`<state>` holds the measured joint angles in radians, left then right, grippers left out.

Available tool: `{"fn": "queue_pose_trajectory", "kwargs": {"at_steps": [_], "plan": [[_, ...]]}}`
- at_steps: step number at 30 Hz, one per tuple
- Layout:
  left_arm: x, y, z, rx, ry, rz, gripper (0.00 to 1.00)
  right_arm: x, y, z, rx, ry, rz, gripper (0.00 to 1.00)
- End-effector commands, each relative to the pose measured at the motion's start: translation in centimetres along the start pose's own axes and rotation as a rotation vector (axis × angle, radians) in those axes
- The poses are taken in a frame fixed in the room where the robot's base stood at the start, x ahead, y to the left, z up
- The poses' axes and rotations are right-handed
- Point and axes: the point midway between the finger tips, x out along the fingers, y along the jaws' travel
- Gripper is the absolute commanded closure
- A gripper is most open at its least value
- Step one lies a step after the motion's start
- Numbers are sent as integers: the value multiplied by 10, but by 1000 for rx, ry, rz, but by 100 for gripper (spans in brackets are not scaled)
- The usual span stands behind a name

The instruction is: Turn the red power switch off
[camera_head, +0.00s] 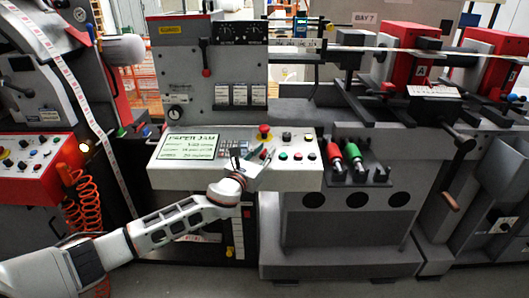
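My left gripper (265,153) reaches in from the lower left, over the middle of the white control panel (313,180). Its fingers look slightly apart, with nothing visible between them. No label marks a power switch legibly. Red controls in view are a mushroom button (264,129) on a yellow base at the panel's back, just beyond the fingertips, a round red button (298,156) to their right, and a red-knobbed lever (206,71) on the grey cabinet above. I cannot tell which is the power switch. The gripper hides part of the panel. My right gripper is not in view.
A screen (188,146) reading "PAPER JAM" is left of the gripper. Red (334,153) and green (357,157) handles stick out to the right. A red control box (34,165) with coiled red hoses (88,200) stands at left. Space above the panel's right part is clear.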

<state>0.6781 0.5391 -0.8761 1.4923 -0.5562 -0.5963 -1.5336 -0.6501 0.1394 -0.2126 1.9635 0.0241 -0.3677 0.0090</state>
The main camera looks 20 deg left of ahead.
Motion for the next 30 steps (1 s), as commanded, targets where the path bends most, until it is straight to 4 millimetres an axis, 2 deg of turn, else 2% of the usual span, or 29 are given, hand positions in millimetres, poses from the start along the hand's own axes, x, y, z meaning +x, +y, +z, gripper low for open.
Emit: {"fn": "queue_pose_trajectory", "kwargs": {"at_steps": [4, 5, 7, 20, 30], "plan": [[0, 0, 0, 0, 0, 0, 76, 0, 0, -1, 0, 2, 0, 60], [0, 0, 0, 0, 0, 0, 82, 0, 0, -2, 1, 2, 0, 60], [0, 0, 0, -1, 0, -1, 100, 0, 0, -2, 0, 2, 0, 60], [0, -2, 1, -7, 0, 32, 100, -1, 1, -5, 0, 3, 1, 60], [0, -3, 1, -41, 4, 243, 100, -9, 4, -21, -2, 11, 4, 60]]}}
